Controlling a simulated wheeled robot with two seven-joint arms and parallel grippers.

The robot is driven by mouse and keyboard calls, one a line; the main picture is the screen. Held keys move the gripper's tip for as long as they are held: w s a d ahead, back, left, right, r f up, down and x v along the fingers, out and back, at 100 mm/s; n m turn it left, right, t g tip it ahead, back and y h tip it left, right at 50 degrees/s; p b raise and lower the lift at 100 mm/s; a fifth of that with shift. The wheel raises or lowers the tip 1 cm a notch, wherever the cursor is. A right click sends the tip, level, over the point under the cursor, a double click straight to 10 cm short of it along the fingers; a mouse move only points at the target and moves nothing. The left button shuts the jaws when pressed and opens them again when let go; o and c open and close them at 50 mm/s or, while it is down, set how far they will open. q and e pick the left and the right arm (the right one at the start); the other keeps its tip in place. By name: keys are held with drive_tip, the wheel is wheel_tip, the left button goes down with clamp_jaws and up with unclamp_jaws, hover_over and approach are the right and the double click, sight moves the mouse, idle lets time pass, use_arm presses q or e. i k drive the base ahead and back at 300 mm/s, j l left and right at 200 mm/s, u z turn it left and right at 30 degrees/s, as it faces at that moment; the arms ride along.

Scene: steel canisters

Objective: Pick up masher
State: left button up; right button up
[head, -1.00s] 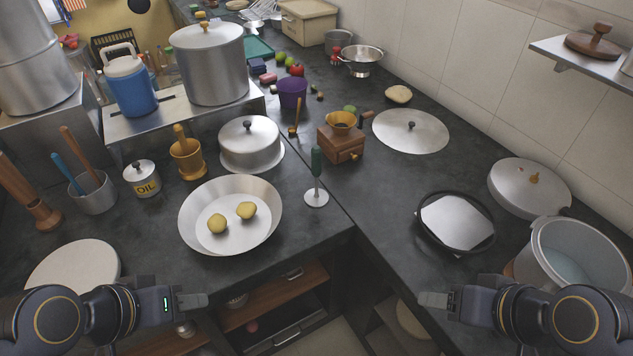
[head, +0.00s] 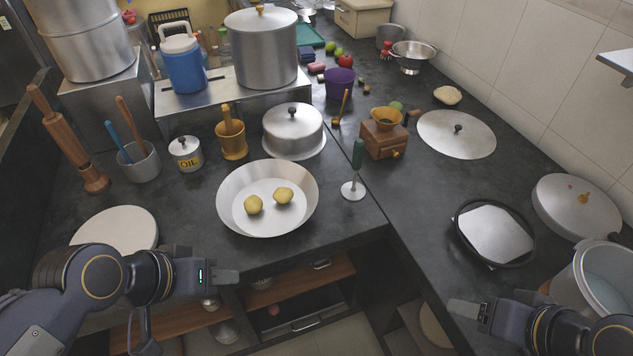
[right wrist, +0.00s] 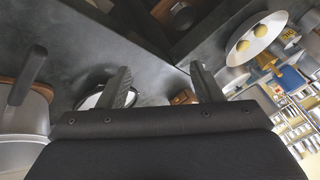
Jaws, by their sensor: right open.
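The masher (head: 357,172) has a green handle and a round flat metal foot. It stands upright on the dark counter, just right of a wide metal pan (head: 228,190) holding two yellow potatoes (head: 268,200). My left gripper (head: 222,277) is in front of the counter's edge, below and left of the pan, empty. I cannot tell its jaw opening. My right gripper (head: 466,308) is at the lower right of the head view, apart from the masher. In the right wrist view its two fingers (right wrist: 160,86) are spread with nothing between them. I cannot make out the masher there.
A wooden grinder (head: 383,142) stands behind the masher to the right. A lidded pot (head: 293,130) is behind the pan. A black-rimmed pan (head: 462,228) and a large open pot (head: 600,285) are at the right. Open shelves (head: 290,290) lie below the counter edge. The counter around the masher's foot is clear.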

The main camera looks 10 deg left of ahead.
sight(354, 191)
drive_tip(key=i+j+u, duration=0.15)
drive_tip(key=u, duration=0.3)
drive_tip(key=i+u, duration=0.15)
drive_tip(key=u, duration=0.25)
